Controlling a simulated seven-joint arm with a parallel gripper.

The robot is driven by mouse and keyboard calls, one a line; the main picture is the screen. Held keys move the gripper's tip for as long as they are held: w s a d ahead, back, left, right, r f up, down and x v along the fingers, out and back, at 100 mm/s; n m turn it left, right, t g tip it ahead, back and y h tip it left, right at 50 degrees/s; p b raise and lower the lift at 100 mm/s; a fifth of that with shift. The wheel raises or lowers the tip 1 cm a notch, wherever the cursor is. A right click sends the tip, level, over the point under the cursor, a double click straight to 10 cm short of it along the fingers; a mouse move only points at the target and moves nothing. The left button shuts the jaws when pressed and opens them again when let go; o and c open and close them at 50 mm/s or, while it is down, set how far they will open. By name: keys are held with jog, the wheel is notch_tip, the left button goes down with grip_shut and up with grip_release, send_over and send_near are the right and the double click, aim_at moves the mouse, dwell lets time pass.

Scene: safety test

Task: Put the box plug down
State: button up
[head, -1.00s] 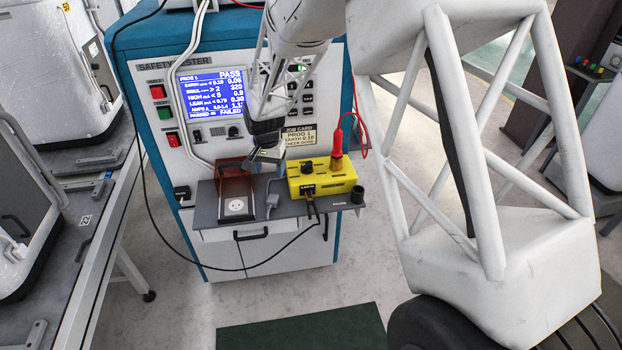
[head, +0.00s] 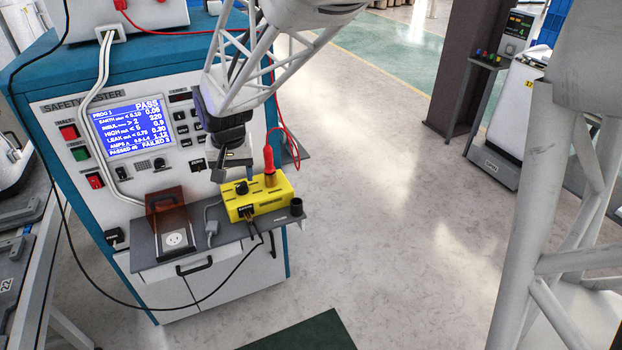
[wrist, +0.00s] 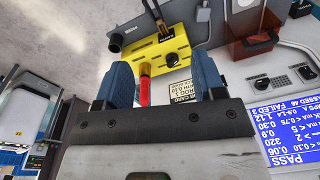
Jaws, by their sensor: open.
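The box plug appears to be the grey plug (head: 211,228) on the grey shelf, left of the yellow box (head: 272,193) and apart from my gripper. In the wrist view a grey plug (wrist: 203,15) shows at the top edge, partly cut off. My gripper (head: 230,163) is above the shelf, behind and left of the yellow box, against the tester's front panel. In the wrist view my gripper (wrist: 163,80) has its two blue fingers wide apart with nothing held between them. The red plug on the yellow box shows beyond the gap.
The shelf (head: 150,248) also carries a white socket (head: 174,240) under a raised brown flap (head: 166,207). A red plug (head: 269,165) stands in the yellow box, and a black cable hangs from its front. The tester screen (head: 134,126) reads PASS. Open floor lies to the right.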

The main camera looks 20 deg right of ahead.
jog(key=s+d+r+n, duration=0.1)
jog(key=s+d+r, duration=0.1)
jog(key=s, duration=0.7)
jog(key=s+d+r+t, duration=0.1)
jog(key=s+d+r, duration=0.1)
jog(key=s, duration=0.7)
jog(key=s+d+r+n, duration=0.1)
jog(key=s+d+r, duration=0.2)
jog(key=s, duration=0.6)
jog(key=shift+s+d+n+t, duration=0.3)
jog(key=shift+s+d, duration=0.05)
jog(key=shift+d, duration=0.15)
